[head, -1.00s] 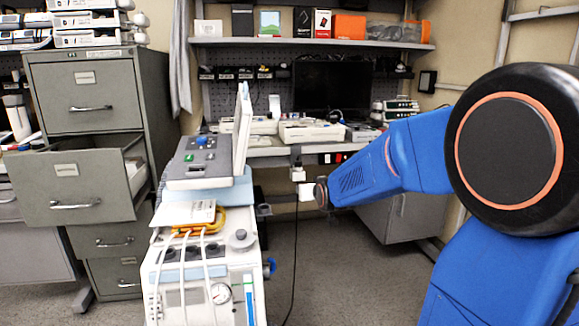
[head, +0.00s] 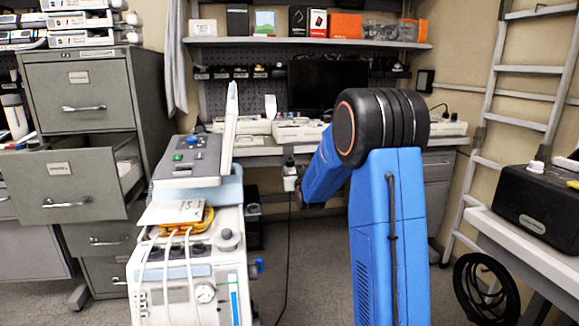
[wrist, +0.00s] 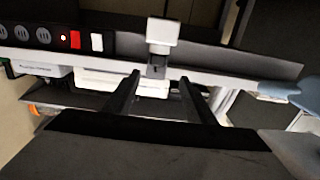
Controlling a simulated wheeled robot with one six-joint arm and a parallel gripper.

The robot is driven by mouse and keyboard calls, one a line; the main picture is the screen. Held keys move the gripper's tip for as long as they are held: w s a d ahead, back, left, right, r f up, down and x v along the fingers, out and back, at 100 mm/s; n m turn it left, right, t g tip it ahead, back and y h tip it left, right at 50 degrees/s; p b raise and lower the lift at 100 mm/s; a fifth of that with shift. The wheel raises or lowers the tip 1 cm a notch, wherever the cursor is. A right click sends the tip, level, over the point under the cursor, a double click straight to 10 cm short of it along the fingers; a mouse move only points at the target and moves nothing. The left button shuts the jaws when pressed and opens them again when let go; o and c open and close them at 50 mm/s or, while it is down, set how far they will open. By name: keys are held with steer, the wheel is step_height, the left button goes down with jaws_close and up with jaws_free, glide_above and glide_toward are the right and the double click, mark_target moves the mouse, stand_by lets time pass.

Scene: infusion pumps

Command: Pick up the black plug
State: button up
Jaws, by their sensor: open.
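The black plug (head: 290,161) sits above a white block (head: 290,177) at the bench's front edge, left of my blue arm in the head view. A dark cord hangs below the block. In the wrist view, which appears upside down, the dark plug (wrist: 157,68) shows below the white block (wrist: 162,32). My gripper (wrist: 160,76) is open, with its two dark fingers on either side of the plug in the picture. I cannot tell the remaining distance or whether anything touches. In the head view my fingers are not clearly visible beside the arm.
A power strip (wrist: 62,40) with a red switch is beside the plug in the wrist view. A wheeled medical machine (head: 195,262) stands front left, near a filing cabinet (head: 72,95) with an open drawer. A side table with a black box (head: 540,205) is at right.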

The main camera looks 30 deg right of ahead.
mark_target(291, 161)
steer(key=x, duration=0.7)
steer(key=shift+w+d+f, duration=0.1)
steer(key=shift+w, duration=0.15)
steer(key=shift+d+x, duration=0.1)
steer(key=shift+x, duration=1.25)
steer(key=shift+d+x, duration=0.15)
steer(key=shift+x, duration=1.2)
steer(key=shift+c, duration=0.3)
steer(key=shift+s, duration=0.1)
jaws_close()
step_height(291, 161, up, 15)
